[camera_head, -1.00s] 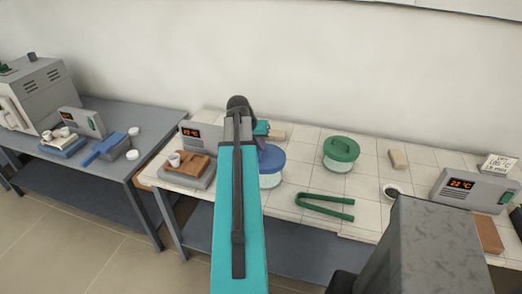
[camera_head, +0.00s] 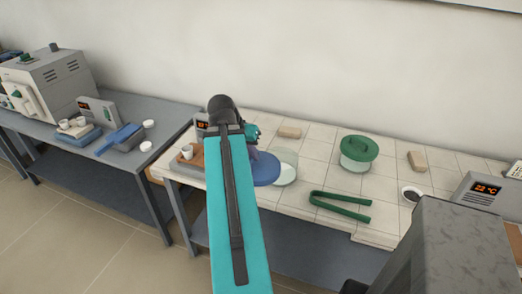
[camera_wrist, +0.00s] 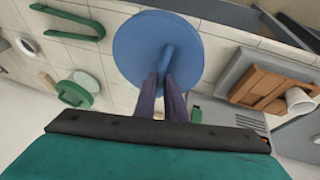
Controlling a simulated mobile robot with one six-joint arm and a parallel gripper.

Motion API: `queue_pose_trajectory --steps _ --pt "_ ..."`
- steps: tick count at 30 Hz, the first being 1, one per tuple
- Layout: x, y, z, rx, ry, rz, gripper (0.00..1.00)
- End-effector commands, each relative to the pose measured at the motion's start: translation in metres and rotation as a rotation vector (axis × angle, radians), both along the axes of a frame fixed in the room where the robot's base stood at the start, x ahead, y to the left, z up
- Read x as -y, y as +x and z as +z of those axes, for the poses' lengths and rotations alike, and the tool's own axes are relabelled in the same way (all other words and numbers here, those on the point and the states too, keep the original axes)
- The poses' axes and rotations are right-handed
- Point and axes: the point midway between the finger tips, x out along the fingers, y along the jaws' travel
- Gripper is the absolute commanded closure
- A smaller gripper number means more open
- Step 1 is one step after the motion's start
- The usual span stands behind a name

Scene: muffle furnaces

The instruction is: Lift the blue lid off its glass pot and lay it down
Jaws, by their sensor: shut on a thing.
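The blue lid (camera_head: 265,170) is off its glass pot and hangs to the left of it in the head view, partly behind my arm. The glass pot (camera_head: 287,170) stands open on the white tiled table, its left side overlapped by the lid. In the wrist view the blue lid (camera_wrist: 138,47) is a wide disc with a bar handle. My gripper (camera_wrist: 167,80) is shut on that handle. In the head view my gripper (camera_head: 252,134) is mostly hidden by my arm. The gap between lid and table is hard to judge.
A green-lidded pot (camera_head: 358,153), green tongs (camera_head: 340,206) and a small dish (camera_head: 411,194) stand right of the open pot. A tan block (camera_head: 289,132) lies behind it. At left is a brown board (camera_head: 187,163) with a white cup. Bare tiles show between the things.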

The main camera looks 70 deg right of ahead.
Motion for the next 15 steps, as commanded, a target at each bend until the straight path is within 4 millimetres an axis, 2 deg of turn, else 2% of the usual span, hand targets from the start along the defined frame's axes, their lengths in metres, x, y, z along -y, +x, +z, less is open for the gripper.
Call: queue_pose_trajectory --steps 4,15 --pt "-0.014 0.0048 0.0006 0.0 0.0 0.0 1.0" --pt "-0.0169 0.0088 0.0037 -0.005 0.007 -0.003 1.0"
